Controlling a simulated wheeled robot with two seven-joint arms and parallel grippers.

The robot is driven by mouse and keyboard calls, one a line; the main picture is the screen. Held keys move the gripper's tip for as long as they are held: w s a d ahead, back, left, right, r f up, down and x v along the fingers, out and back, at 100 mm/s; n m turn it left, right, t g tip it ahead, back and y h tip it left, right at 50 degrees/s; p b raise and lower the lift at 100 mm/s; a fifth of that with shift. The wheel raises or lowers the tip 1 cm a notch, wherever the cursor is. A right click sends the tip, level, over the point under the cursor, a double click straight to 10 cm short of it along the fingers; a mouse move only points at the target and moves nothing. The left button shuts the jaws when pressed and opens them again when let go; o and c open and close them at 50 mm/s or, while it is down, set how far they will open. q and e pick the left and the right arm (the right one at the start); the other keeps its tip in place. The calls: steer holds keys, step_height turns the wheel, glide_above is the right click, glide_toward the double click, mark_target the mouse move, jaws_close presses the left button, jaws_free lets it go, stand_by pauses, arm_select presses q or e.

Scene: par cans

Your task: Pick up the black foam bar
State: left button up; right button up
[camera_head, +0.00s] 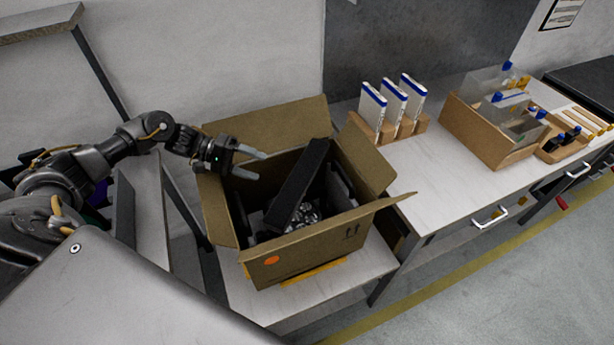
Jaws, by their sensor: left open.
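A black foam bar (300,184) leans at a slant inside an open cardboard box (310,252), its upper end rising near the back rim. My left gripper (255,164) is at the left side of the box opening, to the left of the bar's upper part. Its two fingers point right and are apart, with nothing between them. It does not appear to touch the bar. Shiny metal par cans (305,214) show partly below the bar in the box. Other dark pieces lie along the inner walls. My right gripper is not in view.
The box's raised flaps (362,160) stand around the opening. The box rests on a low white table (345,287). To the right, a white bench (430,190) holds a wooden rack of white-and-blue folders (393,100) and a cardboard bin (480,135). A grey shelf stands at left.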

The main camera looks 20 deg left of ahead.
mark_target(289, 177)
arm_select(q)
steer(key=w+d+f, duration=0.2)
steer(key=d, duration=0.1)
steer(key=w+d+f+p, duration=0.1)
steer(key=d, duration=0.1)
steer(key=shift+d+f, duration=0.15)
steer(key=shift+f, duration=0.05)
steer(key=p+x, duration=0.2)
steer(key=x, duration=0.2)
steer(key=shift+d+r, duration=0.1)
steer(key=shift+d, duration=0.1)
steer(key=shift+d+f, duration=0.25)
steer(key=shift+d, duration=0.1)
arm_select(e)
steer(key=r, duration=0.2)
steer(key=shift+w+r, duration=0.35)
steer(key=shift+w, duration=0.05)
